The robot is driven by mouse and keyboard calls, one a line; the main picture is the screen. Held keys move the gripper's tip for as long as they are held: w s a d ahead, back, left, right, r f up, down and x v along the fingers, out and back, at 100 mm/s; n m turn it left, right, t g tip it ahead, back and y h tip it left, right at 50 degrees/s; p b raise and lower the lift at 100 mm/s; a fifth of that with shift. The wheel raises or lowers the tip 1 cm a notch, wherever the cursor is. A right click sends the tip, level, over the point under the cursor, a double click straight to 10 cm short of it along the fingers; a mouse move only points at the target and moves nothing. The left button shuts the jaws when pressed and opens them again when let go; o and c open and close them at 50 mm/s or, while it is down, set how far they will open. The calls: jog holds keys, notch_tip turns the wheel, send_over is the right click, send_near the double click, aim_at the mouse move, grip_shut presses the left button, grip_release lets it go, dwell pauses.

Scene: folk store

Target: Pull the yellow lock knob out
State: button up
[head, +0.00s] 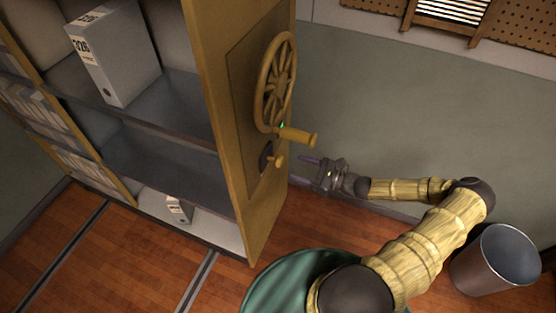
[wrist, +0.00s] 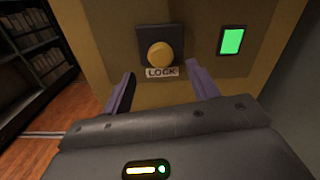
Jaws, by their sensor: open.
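The yellow lock knob (wrist: 159,54) sits on a dark square plate above a "LOCK" label (wrist: 162,72) in the wrist view. In the head view the knob (head: 279,161) sticks out from the end panel of the shelf, below the large handwheel. My gripper (wrist: 160,88) is open and empty, its two purple fingers pointing at the panel on either side of the label, below the knob in the picture. In the head view my gripper (head: 305,161) is just right of the knob, apart from it.
A yellow handwheel (head: 277,85) with a protruding handle (head: 298,136) is above the knob, close to my gripper. A green light (wrist: 232,40) glows on the panel. Shelves hold a grey binder (head: 117,52). A metal bin (head: 497,258) stands on the wooden floor at right.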

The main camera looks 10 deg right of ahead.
aim_at(282, 162)
jog(key=x, duration=0.8)
jog(key=shift+w+a+p, duration=0.2)
jog(key=shift+a+p, duration=0.05)
jog(key=shift+p, duration=0.05)
grip_shut()
